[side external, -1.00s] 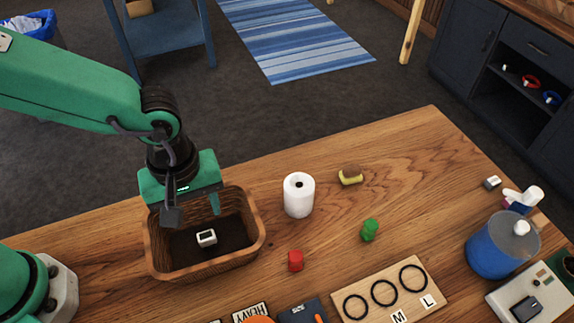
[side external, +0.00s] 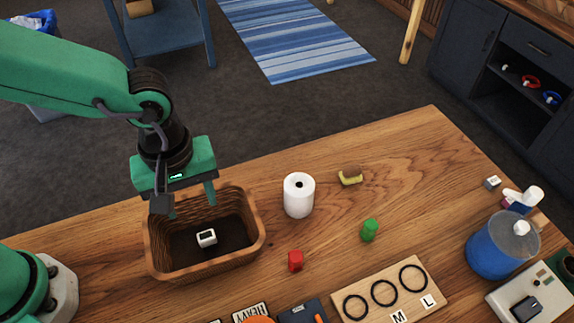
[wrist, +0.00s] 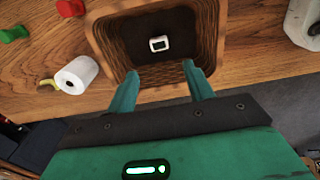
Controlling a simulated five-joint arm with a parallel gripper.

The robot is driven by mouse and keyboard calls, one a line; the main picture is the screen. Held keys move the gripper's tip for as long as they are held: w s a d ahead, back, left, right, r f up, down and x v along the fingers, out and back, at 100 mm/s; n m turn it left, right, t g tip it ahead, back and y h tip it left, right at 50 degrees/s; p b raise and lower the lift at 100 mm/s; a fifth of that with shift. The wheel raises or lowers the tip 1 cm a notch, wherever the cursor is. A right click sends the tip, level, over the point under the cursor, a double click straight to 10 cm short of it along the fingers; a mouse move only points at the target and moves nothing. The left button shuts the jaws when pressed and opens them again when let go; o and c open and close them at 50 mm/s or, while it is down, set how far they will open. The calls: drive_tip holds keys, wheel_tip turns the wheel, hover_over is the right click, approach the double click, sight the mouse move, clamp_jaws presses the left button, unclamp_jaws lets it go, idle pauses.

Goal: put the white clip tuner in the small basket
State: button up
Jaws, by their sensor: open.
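The white clip tuner (side external: 206,237) lies on the dark floor of the small basket (side external: 255,245), touching nothing of my gripper. In the wrist view the tuner (wrist: 159,44) shows a dark face inside the basket (wrist: 101,38). My gripper (side external: 191,200) is open and empty above the far left part of the basket. In the wrist view its two fingertips (wrist: 160,72) stand apart at the basket's near rim, with the tuner beyond them.
A white paper roll (side external: 299,196) stands right of the basket, and a red clip tuner (side external: 295,261) lies near its front right.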

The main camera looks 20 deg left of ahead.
drive_tip(key=s+a+r+m+t, duration=0.1)
drive_tip(key=a+r+m, duration=0.3)
drive_tip(key=a, duration=0.8)
drive_tip(key=s+a+r+m+t, duration=0.1)
drive_tip(key=a+r+m+t, duration=0.3)
drive_tip(key=a+r, duration=0.3)
drive_tip(key=a, duration=0.5)
drive_tip(key=shift+s+a+m, duration=0.2)
drive_tip(key=shift+m, duration=0.2)
